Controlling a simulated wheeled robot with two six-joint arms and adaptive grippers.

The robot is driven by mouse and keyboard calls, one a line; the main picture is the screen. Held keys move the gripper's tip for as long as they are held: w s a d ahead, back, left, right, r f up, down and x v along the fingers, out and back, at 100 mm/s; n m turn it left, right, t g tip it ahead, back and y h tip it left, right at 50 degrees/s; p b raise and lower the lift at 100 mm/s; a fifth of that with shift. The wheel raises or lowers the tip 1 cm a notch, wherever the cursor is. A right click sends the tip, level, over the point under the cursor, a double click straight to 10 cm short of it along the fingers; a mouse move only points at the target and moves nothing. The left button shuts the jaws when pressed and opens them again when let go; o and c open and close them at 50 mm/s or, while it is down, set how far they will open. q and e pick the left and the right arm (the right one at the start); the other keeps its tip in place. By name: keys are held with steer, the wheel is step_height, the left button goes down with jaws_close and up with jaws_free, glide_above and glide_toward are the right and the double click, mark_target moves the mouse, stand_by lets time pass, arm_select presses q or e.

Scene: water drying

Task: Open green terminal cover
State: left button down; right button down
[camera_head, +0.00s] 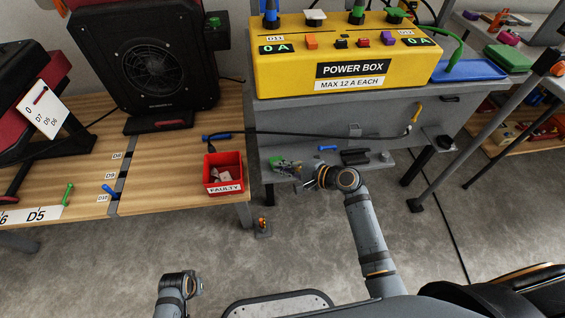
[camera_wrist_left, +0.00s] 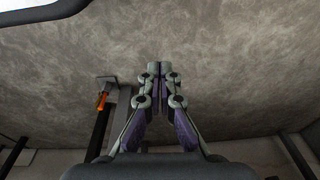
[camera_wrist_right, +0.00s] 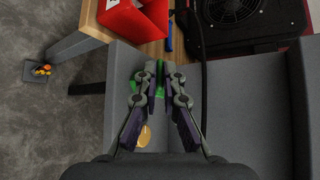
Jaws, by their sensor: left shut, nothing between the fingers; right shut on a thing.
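The yellow power box (camera_head: 345,52) stands on the grey bench, with green terminal pieces on top, including a green cap (camera_head: 397,13) at its right. A green thing (camera_head: 284,163) is at my right gripper (camera_head: 299,180), low at the grey lower shelf. In the right wrist view, my right gripper (camera_wrist_right: 160,75) is shut on this green thing (camera_wrist_right: 139,84), mostly hidden by the fingers; I cannot tell whether it is the terminal cover. My left gripper (camera_wrist_left: 166,70) is shut and empty over the floor; its fingers show in the left wrist view.
A red FAULTY bin (camera_head: 223,173) stands on the wooden table, beside a black fan unit (camera_head: 152,70). A black cable (camera_head: 330,133) runs along the grey bench front. Small tools lie on the lower shelf.

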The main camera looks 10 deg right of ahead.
steer(key=r+p, duration=0.1)
steer(key=p, duration=0.2)
steer(key=shift+w+r+g, duration=0.15)
steer(key=shift+w+g, duration=0.05)
steer(key=shift+g, duration=0.1)
steer(key=p, duration=0.2)
steer(key=m+g+p, duration=0.1)
steer(key=p, duration=0.1)
steer(key=shift+w+r+h+p, duration=0.25)
steer(key=shift+w+h+p, duration=0.05)
steer(key=shift+w+p, duration=0.1)
arm_select(q)
steer(key=s+a+f, duration=0.1)
steer(key=s+f, duration=0.3)
steer(key=s, duration=0.3)
steer(key=s+a+f, duration=0.1)
steer(key=s+f, duration=0.3)
steer(key=s, duration=0.4)
steer(key=shift+s+a+p, duration=0.3)
steer(key=shift+a+p, duration=0.05)
steer(key=shift+a, duration=0.05)
arm_select(e)
steer(key=shift+g, duration=0.3)
steer(key=c, duration=1.5)
jaws_free()
steer(key=v, duration=1.2)
